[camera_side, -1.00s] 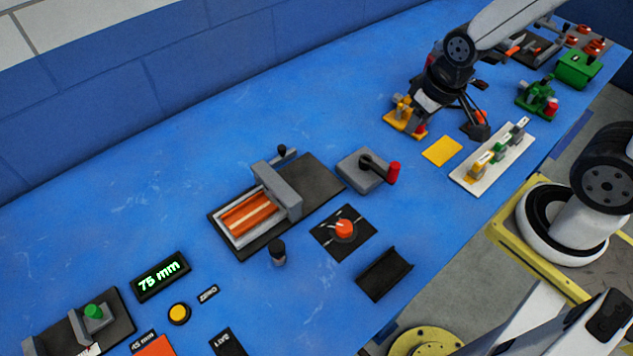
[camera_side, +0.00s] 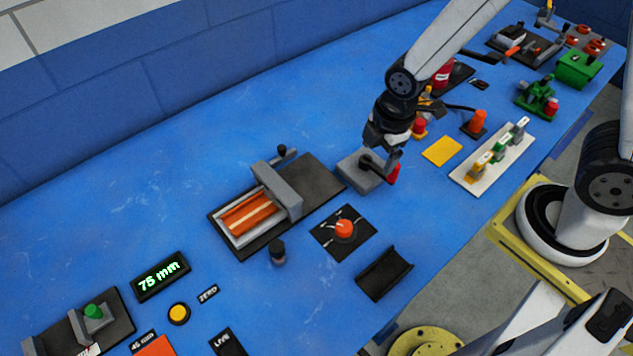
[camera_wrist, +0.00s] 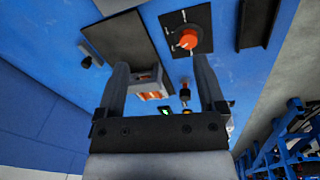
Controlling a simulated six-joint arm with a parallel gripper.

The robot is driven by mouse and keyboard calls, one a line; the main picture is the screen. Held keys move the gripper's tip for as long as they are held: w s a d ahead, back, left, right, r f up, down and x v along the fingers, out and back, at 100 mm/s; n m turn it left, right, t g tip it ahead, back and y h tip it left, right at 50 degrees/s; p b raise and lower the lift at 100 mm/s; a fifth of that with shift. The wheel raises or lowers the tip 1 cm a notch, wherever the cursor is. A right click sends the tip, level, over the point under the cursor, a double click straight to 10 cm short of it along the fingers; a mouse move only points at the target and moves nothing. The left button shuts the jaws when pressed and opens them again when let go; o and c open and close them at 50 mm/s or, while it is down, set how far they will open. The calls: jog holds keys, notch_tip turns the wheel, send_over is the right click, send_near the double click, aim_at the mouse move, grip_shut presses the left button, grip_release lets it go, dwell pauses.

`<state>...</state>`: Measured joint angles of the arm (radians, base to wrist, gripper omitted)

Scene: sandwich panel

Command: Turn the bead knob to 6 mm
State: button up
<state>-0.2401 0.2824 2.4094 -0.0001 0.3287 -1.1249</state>
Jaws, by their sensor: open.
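The bead knob appears to be the orange-red knob (camera_side: 344,229) on a black square plate with white marks, right of the tray with orange strips. It also shows in the wrist view (camera_wrist: 187,38), upper right of centre, with a white pointer line; the numbers are too small to read. My gripper (camera_side: 383,158) is over the grey block with the red-tipped lever, up and right of the knob and apart from it. In the wrist view my gripper (camera_wrist: 162,68) has its two fingers wide apart with nothing between them.
The grey block (camera_side: 357,172) with its red lever handle (camera_side: 394,174) is right below my gripper. A grey clamp frame (camera_side: 277,190) spans the tray. A dark cylinder (camera_side: 278,252) and black cradle (camera_side: 384,274) flank the knob plate. A display (camera_side: 161,276) reads 75 mm.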

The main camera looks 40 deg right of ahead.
aim_at(344, 226)
jog(key=a+f+n, duration=0.2)
jog(key=n, duration=0.3)
jog(key=a+f+n, duration=0.2)
jog(key=a+n, duration=0.1)
jog(key=n, duration=0.1)
jog(key=s+a+f+n+g, duration=0.1)
jog(key=a+f+n, duration=0.1)
jog(key=n, duration=0.3)
jog(key=shift+a+f+n, duration=0.1)
jog(key=shift+a+n, duration=0.1)
jog(key=shift+n, duration=0.1)
jog(key=shift+s+a+f+n, duration=0.1)
jog(key=shift+a+f+n, duration=0.2)
jog(key=shift+n, duration=0.4)
jog(key=shift+s+a+f+n, duration=0.1)
jog(key=shift+a+f+n, duration=0.2)
jog(key=shift+n, duration=0.4)
jog(key=shift+f, duration=0.1)
jog(key=shift+f, duration=3.75)
grip_shut()
